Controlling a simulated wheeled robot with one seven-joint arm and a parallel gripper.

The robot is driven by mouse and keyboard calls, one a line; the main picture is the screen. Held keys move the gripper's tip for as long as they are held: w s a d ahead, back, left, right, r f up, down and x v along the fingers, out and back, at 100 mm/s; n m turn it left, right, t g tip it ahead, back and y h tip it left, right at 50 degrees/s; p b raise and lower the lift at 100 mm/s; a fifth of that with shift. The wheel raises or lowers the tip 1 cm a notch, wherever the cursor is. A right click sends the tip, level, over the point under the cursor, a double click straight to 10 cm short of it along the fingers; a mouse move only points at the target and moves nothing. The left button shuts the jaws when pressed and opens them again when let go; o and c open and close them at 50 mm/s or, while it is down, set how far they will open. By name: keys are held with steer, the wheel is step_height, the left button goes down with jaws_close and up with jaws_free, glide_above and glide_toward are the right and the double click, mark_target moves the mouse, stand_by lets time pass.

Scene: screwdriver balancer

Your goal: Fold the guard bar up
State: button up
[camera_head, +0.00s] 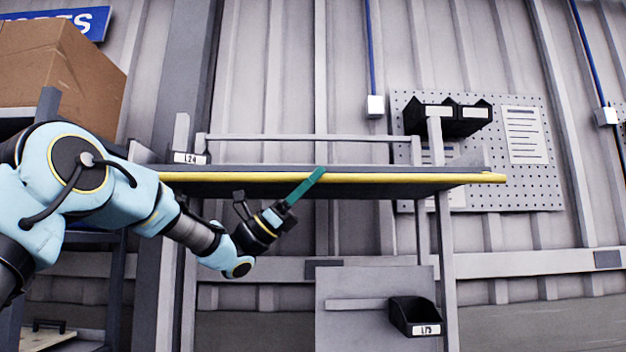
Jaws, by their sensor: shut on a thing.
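The guard bar appears to be the long yellow bar (400,178) along the front edge of the grey shelf, seen nearly edge-on. It lies level, from left of my gripper to the shelf's right end. My gripper (318,175) comes from the lower left, its teal fingers pointing up and right. The fingertips overlap the yellow bar near the middle of its length and are shut on it. The fingers look like one narrow strip from here, so the exact grip on the bar is hidden.
The grey shelf (310,190) has upright posts and a thin rail (300,137) behind. A panel with a black bin (414,315) is below right. A pegboard (540,185) with black bins hangs behind right. A cardboard box (60,70) stands upper left.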

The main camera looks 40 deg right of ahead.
jaws_close()
stand_by(0.9)
